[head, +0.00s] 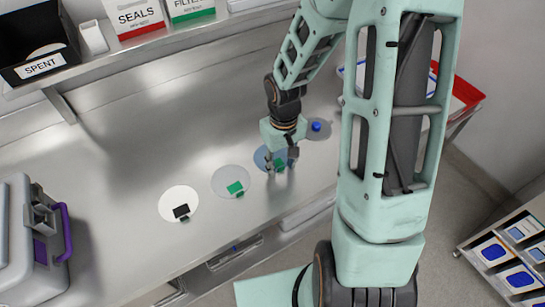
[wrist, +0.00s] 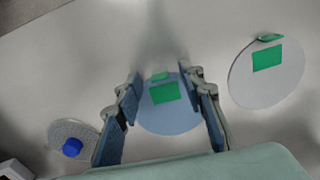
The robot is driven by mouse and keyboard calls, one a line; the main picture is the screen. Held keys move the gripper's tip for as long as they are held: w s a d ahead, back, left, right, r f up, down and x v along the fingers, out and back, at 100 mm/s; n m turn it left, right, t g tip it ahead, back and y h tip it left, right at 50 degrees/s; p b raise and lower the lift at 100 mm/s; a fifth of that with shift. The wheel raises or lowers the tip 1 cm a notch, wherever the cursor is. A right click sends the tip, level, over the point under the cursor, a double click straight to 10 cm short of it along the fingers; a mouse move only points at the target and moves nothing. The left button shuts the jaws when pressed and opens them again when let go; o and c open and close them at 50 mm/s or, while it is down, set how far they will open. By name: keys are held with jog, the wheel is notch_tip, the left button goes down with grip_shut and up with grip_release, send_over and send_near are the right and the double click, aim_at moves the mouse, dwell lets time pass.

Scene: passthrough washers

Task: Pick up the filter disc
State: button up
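My gripper (head: 281,167) is open and pointed down over a bluish disc (head: 262,158) with a green tab. In the wrist view my fingers (wrist: 162,82) stand on either side of this bluish disc (wrist: 170,122), with its green tab between them. I cannot tell whether they touch it. A pale grey disc (head: 224,178) with a green tab lies beside it; it also shows in the wrist view (wrist: 278,91). A white disc (head: 177,194) has a black tab. A grey mesh-like disc (head: 325,133) has a blue knob. No disc carries a readable name.
The discs lie in a row on a metal bench (head: 110,190). A grey case (head: 25,240) with a purple handle stands at the left. The shelf behind holds a black SPENT bin (head: 38,45), a SEALS box (head: 135,16) and a green-striped box (head: 190,10).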

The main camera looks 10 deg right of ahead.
jog(key=c, duration=0.8)
jog(key=shift+r, duration=0.1)
